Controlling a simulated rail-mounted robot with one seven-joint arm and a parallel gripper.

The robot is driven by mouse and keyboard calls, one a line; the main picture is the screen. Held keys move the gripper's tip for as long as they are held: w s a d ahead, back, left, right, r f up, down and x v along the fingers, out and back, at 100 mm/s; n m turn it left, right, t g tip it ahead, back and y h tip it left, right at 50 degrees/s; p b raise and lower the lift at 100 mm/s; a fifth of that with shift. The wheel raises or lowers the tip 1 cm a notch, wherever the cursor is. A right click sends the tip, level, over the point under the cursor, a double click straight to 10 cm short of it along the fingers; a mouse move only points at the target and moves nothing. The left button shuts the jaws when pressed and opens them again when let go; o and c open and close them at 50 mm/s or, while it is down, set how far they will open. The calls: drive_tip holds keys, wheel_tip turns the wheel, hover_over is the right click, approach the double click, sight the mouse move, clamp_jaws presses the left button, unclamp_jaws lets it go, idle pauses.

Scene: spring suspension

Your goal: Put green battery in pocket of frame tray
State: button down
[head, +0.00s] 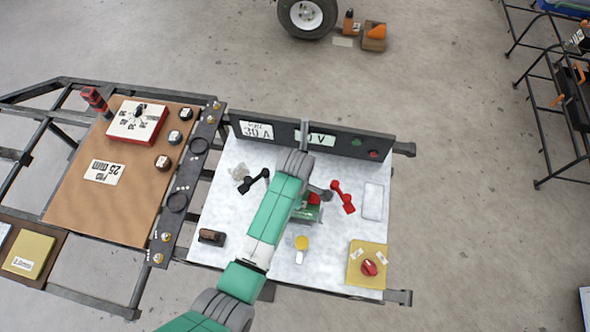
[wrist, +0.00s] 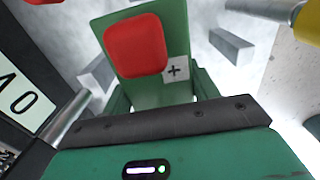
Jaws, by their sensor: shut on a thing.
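The green battery (wrist: 175,22) has a red patch and a white label with a plus sign; it fills the upper middle of the wrist view. My gripper (wrist: 160,92) is shut on it, with green fingers at its two sides. In the head view my green arm reaches over the white frame tray (head: 222,190), and the battery is mostly hidden near its middle. Two short metal blocks, left (wrist: 95,76) and right (wrist: 232,46), stand on either side of the battery. The pocket floor is hidden, so I cannot tell whether the battery rests in it.
A black clamp (head: 255,181) lies left of my arm and a red clamp (head: 343,197) right of it. A dark panel with displays (head: 345,143) stands along the tray's back edge.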

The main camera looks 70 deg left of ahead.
drive_tip(key=shift+w+a+f+b, duration=0.1)
drive_tip(key=shift+f+b, duration=0.5)
drive_tip(key=shift+f, duration=1.25)
drive_tip(key=shift+f, duration=0.15)
drive_tip(key=shift+c, duration=2.1)
unclamp_jaws()
wheel_tip(320, 180, up, 12)
drive_tip(key=p, duration=0.3)
